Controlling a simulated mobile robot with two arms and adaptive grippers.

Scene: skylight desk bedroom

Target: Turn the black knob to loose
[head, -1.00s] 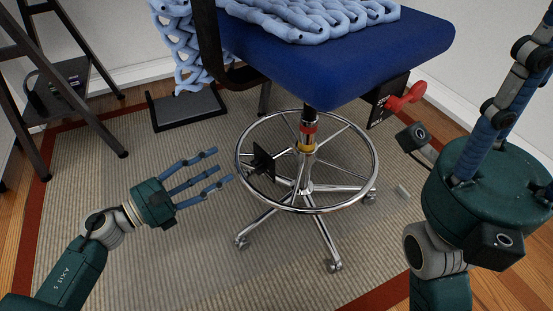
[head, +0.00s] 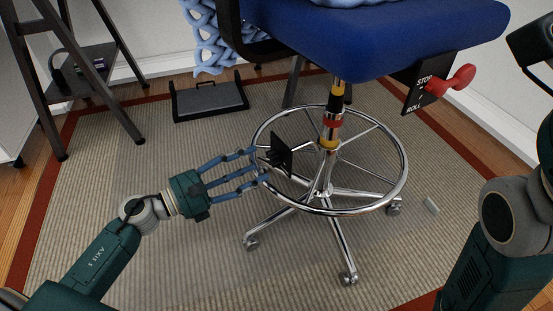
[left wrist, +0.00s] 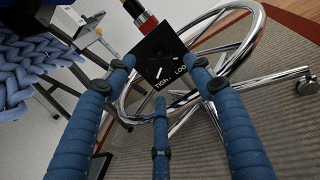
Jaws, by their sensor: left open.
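The black knob (head: 270,156) sits on a square black plate (head: 283,153) at the left side of the stool's chrome foot ring (head: 398,180). In the left wrist view the plate (left wrist: 153,45) shows a "TIGHT" label and a partly cut "LOO" label, with white marks near the knob. My left gripper (head: 255,165) has three blue fingers, open, reaching right to the knob. In the left wrist view the fingers of my left gripper (left wrist: 160,75) spread around the knob area. I cannot tell whether they touch it. My right gripper is out of view; only my right arm shows.
The blue stool seat (head: 370,40) hangs above the ring. A red lever (head: 452,82) with a "STOP"/"ROLL" plate (head: 425,85) is at right. A black footrest (head: 210,98) and a dark shelf stand (head: 95,70) are behind. The rug (head: 110,180) is clear at left.

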